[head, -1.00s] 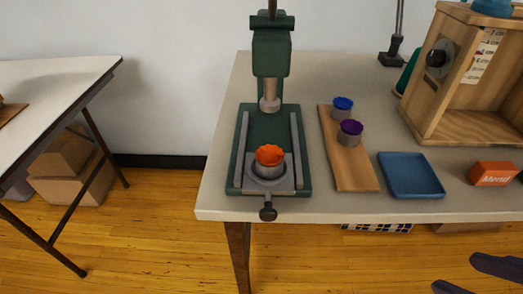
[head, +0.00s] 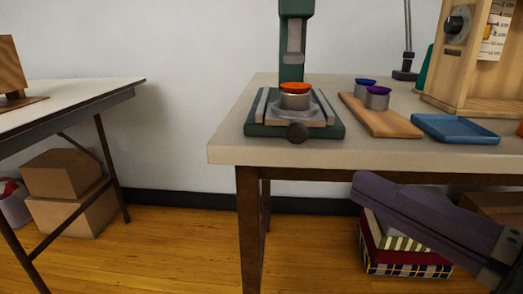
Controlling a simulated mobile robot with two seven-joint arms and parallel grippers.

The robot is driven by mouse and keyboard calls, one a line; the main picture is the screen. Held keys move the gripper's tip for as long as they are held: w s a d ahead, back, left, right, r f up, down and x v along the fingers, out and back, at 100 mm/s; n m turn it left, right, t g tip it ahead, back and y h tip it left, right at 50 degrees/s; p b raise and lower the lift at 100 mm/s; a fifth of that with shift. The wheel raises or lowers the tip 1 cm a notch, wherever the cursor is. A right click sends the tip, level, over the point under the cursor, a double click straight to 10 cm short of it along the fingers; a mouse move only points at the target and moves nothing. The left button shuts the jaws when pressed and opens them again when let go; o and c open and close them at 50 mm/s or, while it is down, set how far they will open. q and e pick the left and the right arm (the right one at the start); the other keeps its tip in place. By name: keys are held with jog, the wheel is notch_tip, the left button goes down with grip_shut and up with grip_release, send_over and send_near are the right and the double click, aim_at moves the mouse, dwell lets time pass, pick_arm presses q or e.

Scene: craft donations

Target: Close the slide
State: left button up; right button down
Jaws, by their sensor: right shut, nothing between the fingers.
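The green press (head: 294,45) stands near the left end of the table. Its grey slide (head: 318,118) sits at the front end of the rails, clear of the ram above and behind. A dark round knob (head: 297,133) sticks out at the slide's front. A metal die with an orange scalloped piece (head: 295,88) on top stands on the slide. My right gripper (head: 360,188) is shut and empty, low in front of the table, to the right of the knob and below it, touching nothing that I can see. My left gripper is out of view.
A wooden board (head: 390,123) with blue (head: 365,81) and purple (head: 378,90) topped cups lies right of the press, beside a blue tray (head: 455,128). A table leg (head: 249,225) and stacked boxes (head: 405,262) are below. Another table (head: 65,95) stands at left.

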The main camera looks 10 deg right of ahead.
aim_at(295, 118)
jog(key=w+b, duration=0.1)
jog(key=w, duration=0.2)
jog(key=w+a, duration=0.1)
jog(key=w, duration=0.3)
jog(key=w+a+b, duration=0.1)
jog(key=w, duration=0.2)
jog(key=shift+w+b, duration=0.3)
jog(key=w, duration=0.1)
jog(key=w+d, duration=0.1)
jog(key=w, duration=0.1)
jog(key=shift+w, duration=0.3)
jog(key=shift+f, duration=0.1)
